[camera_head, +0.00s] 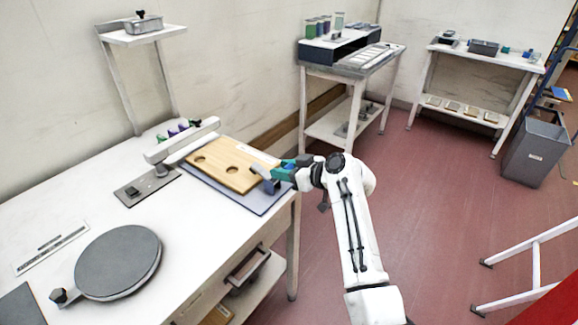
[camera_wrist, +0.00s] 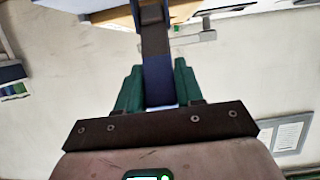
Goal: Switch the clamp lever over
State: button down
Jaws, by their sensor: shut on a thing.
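The clamp lever is a dark blue bar with a grey-brown end; in the wrist view the lever (camera_wrist: 158,75) runs between my gripper's green fingers (camera_wrist: 158,88). In the head view my gripper (camera_head: 284,172) is at the right edge of the wooden board, shut on the lever (camera_head: 270,186), which stands beside that edge. The lever's lower joint is hidden or too small to tell.
A white swing-arm fixture (camera_head: 182,140) stands left of the board, and a round grey disc (camera_head: 118,262) lies in front. A grey bin (camera_head: 535,150) and a white frame (camera_head: 535,260) stand at right. The red floor between is clear.

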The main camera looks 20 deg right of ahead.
jog(key=shift+w+a+r+g+h+p, duration=0.35)
jog(key=shift+w+g+h+p, duration=0.25)
jog(key=shift+g, duration=0.25)
jog(key=shift+w+a+r+g+h+p, duration=0.2)
jog(key=shift+w+a+g+h+p, duration=0.25)
jog(key=shift+g+h, duration=0.35)
jog(key=c, duration=0.8)
grip_release()
jog(key=v, duration=1)
jog(key=shift+s+d+r+b, duration=0.2)
jog(key=shift+d+r+b, duration=0.1)
jog(key=shift+b, duration=0.1)
jog(key=shift+f, duration=0.1)
